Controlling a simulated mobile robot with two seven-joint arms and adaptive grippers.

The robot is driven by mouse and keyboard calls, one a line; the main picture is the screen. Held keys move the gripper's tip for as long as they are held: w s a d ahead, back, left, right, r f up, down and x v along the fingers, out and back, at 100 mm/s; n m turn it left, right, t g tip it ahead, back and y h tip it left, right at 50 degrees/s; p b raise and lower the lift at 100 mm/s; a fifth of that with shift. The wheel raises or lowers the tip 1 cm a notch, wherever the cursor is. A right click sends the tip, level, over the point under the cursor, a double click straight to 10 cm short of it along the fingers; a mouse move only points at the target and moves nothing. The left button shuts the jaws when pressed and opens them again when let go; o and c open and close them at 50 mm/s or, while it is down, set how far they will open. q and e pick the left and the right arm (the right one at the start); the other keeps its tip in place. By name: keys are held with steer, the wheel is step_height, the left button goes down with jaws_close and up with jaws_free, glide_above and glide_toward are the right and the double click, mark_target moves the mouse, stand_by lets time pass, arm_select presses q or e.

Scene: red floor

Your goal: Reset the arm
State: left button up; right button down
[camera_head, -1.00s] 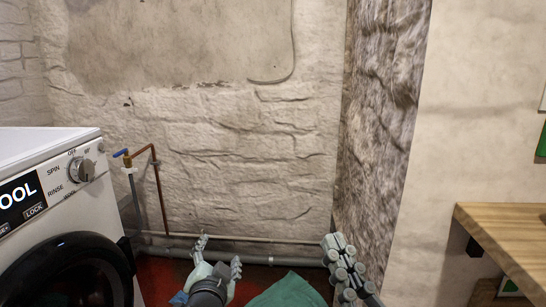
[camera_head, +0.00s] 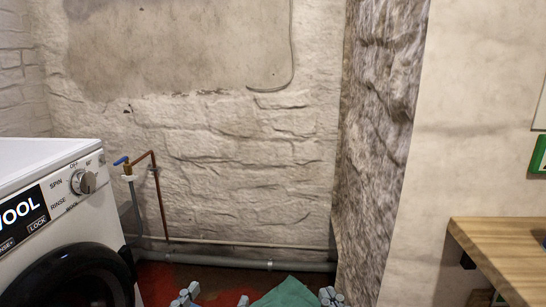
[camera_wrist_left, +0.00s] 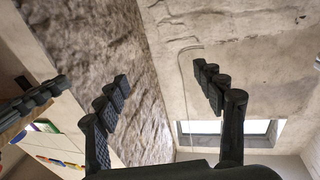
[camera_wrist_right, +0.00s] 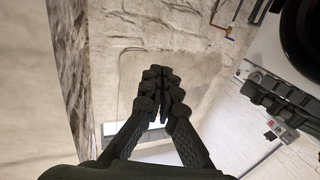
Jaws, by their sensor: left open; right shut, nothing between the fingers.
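My left gripper (camera_head: 186,299) is at the bottom edge of the head view, with only its fingertips showing. In the left wrist view its two fingers (camera_wrist_left: 165,90) stand wide apart with nothing between them. My right gripper (camera_head: 331,297) is also at the bottom edge, further right. In the right wrist view its fingers (camera_wrist_right: 160,88) meet at the tips and hold nothing. Both grippers are apart from each other and touch nothing visible.
A white washing machine (camera_head: 98,222) stands at the left. Pipes (camera_head: 220,262) run low along the stone wall. A green cloth-like thing (camera_head: 288,294) lies low between the grippers. A wooden worktop (camera_head: 505,250) is at the right. Red floor (camera_head: 165,280) shows below.

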arm_select(q)
steer(key=s+a+f+g+y+p, duration=0.1)
steer(key=a+f+g+y+p, duration=0.4)
steer(key=f, duration=0.8)
arm_select(e)
steer(key=s+d+f+g+h, duration=0.1)
steer(key=d+f+g+h, duration=0.35)
steer(key=f, duration=0.85)
arm_select(q)
steer(key=s+a+f+n+g+y+p, duration=0.1)
steer(key=s+a+f+g+p, duration=0.2)
steer(key=s+a+f+g, duration=0.6)
steer(key=s+a+f, duration=0.3)
steer(key=s, duration=0.1)
steer(key=shift+a+f+n+y, duration=0.2)
steer(key=shift+f+n+y, duration=0.1)
steer(key=shift+n+y, duration=0.1)
arm_select(e)
steer(key=s+d+f+m+g+h, duration=0.2)
steer(key=s+d+f+g, duration=0.8)
steer(key=s+d+f, duration=0.2)
steer(key=shift+s+d+f, duration=0.2)
steer(key=shift+s+d, duration=0.25)
steer(key=shift+s, duration=0.15)
